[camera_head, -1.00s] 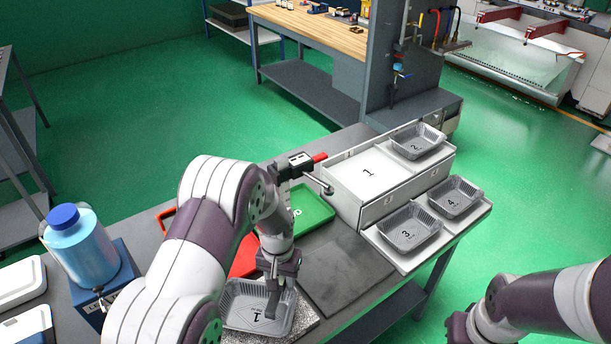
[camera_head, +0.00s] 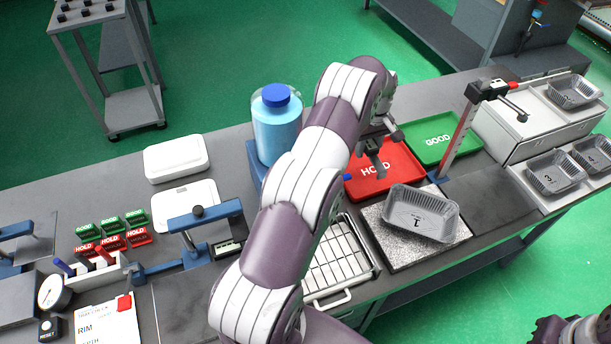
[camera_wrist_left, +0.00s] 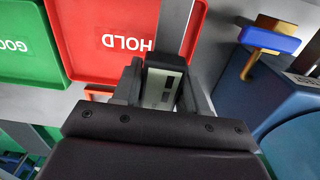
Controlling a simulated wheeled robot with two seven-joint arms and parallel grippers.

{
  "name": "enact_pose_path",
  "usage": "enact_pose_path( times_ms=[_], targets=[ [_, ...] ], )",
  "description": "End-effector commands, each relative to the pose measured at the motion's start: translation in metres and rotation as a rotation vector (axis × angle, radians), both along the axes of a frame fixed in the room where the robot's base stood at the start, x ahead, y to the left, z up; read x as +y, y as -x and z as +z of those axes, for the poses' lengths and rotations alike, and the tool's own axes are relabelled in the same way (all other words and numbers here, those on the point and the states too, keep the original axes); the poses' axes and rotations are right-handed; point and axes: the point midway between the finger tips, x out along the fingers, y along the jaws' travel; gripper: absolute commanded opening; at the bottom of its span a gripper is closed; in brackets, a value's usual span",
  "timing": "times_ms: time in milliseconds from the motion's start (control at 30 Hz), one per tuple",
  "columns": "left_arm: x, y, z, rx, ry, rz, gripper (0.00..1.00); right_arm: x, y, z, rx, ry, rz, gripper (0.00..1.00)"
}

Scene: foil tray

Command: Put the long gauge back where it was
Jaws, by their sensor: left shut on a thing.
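My left gripper (camera_head: 374,160) is above the red HOLD tray (camera_head: 408,184). In the left wrist view my left gripper (camera_wrist_left: 162,92) is shut on the long gauge (camera_wrist_left: 160,87), a dark-bodied tool with a pale display panel. A grey strip, apparently its beam, extends from between the fingers across the right part of the HOLD tray. In the head view the gauge is mostly hidden by the gripper and hard to make out. Foil tray 1 (camera_head: 428,206) sits apart from the gripper on the speckled plate (camera_head: 388,246).
A blue bottle (camera_head: 276,130) with a tap stands left of my left gripper. The green GOOD tray (camera_head: 440,130) and an upright red-and-grey height gauge (camera_head: 465,125) are to the right. A wire rack (camera_head: 345,255) lies in front. Dark bench surface (camera_head: 490,205) is clear at right.

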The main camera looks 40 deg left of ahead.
Motion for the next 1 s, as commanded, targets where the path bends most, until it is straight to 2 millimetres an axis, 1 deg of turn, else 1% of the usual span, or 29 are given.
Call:
enact_pose_path(
  times_ms=[67,167,200,267,300,333,367,400,533,633,800,900,1000],
  targets=[
    [0.007,0.0,-0.006,0.0,0.0,0.029,0.02,0.0,0.0,-0.009,-0.001,0.0,0.0,0.0],
    [0.025,0.01,-0.028,0.0,0.0,0.044,0.02,0.0,-0.001,-0.043,-0.001,0.0,0.0,0.0],
    [0.035,0.016,-0.036,-0.001,0.0,0.045,0.02,0.0,-0.001,-0.056,0.0,0.0,0.0,0.0],
    [0.05,0.027,-0.048,0.0,0.0,0.044,0.02,-0.001,-0.001,-0.074,0.001,0.0,0.0,0.0],
    [0.06,0.034,-0.048,0.0,0.0,0.043,0.02,-0.001,0.0,-0.072,0.001,0.0,0.0,0.0],
    [0.066,0.038,-0.053,0.0,0.0,0.043,0.02,-0.001,-0.001,-0.075,0.001,0.0,0.0,0.0],
    [0.073,0.043,-0.047,0.002,0.002,0.042,0.02,-0.001,0.0,-0.063,0.001,0.0,0.0,0.0],
    [0.08,0.048,-0.05,0.003,0.002,0.041,0.02,0.0,-0.001,-0.056,0.0,0.0,0.0,0.0],
    [0.098,0.059,-0.064,0.002,0.001,0.039,0.02,0.0,-0.001,-0.051,-0.001,0.0,0.0,0.0],
    [0.102,0.062,-0.073,0.002,0.002,0.036,0.02,0.0,-0.001,-0.047,0.0,0.0,0.0,0.0],
    [0.101,0.062,-0.103,0.002,0.002,0.035,0.02,0.0,0.0,-0.038,0.0,0.0,0.0,0.0],
    [0.102,0.061,-0.11,-0.001,0.0,0.035,0.02,0.0,-0.001,-0.039,0.0,0.0,0.0,0.0],
    [0.102,0.061,-0.11,-0.001,0.0,0.035,0.02,0.0,-0.001,-0.039,0.0,0.0,0.0,0.0]
  ],
)
